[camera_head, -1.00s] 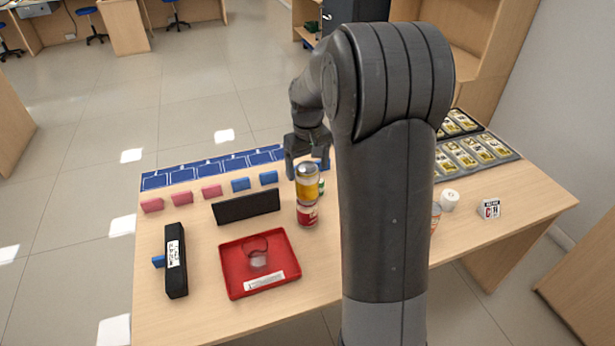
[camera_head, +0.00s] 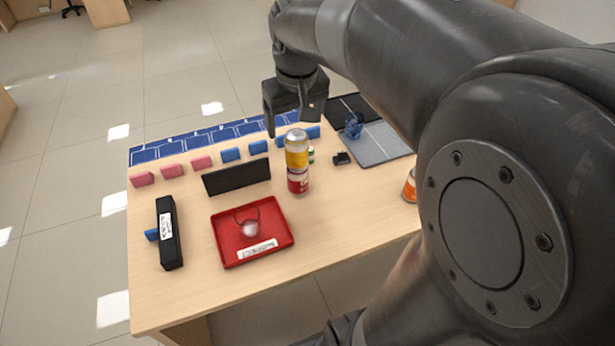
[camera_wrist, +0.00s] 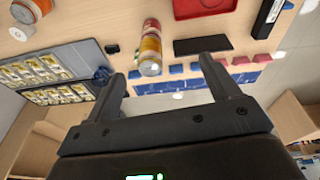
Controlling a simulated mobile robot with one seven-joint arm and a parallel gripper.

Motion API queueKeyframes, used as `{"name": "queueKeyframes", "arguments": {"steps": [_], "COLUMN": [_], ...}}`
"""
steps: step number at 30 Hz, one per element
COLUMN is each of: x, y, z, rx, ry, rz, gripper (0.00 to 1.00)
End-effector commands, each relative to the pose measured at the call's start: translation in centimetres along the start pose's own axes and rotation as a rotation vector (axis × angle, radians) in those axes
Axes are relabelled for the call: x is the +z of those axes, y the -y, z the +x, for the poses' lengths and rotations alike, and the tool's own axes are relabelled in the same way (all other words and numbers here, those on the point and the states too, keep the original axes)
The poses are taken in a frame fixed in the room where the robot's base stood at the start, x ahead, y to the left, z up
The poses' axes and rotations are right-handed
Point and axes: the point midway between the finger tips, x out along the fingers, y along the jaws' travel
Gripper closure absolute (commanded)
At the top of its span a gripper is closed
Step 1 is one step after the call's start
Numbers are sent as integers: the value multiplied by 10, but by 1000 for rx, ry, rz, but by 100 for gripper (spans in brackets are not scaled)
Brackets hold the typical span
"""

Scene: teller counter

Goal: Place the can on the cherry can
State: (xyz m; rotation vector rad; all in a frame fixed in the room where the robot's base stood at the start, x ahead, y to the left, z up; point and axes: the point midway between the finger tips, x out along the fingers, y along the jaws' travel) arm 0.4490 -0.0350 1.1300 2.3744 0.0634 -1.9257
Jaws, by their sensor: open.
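A yellow can with a silver top (camera_head: 296,148) stands upright on the red cherry can (camera_head: 298,181) on the counter. The two form a stack; any small offset between them is hard to tell. In the wrist view the yellow can (camera_wrist: 150,55) shows top end first, with the red can (camera_wrist: 152,25) behind it. My gripper (camera_head: 290,118) is open and empty, above and behind the stack in the head view. In the wrist view its fingers (camera_wrist: 162,84) are spread, with the yellow can beyond their tips and apart from them.
A red tray (camera_head: 284,239) with a necklace lies in front of the stack, beside a black stand (camera_head: 237,177). A small green-labelled bottle (camera_head: 311,155) stands close behind the cans. An orange can (camera_head: 410,187) is to the right.

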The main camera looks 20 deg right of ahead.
Motion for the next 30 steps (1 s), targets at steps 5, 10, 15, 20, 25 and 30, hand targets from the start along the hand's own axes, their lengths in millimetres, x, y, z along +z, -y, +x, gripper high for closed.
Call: {"name": "queueKeyframes", "arguments": {"steps": [5, 10, 15, 20, 25, 30], "x": [50, 96, 132, 149, 154, 153], "y": [19, 33, 43, 48, 49, 49], "z": [-22, -30, -29, -26, -25, -25], "rx": [7, 5, -1, -6, -8, -8], "ry": [-94, -175, -243, -277, -284, -284], "rz": [27, 54, 78, 90, 94, 94], "gripper": [19, 19, 19, 19, 19, 19]}}
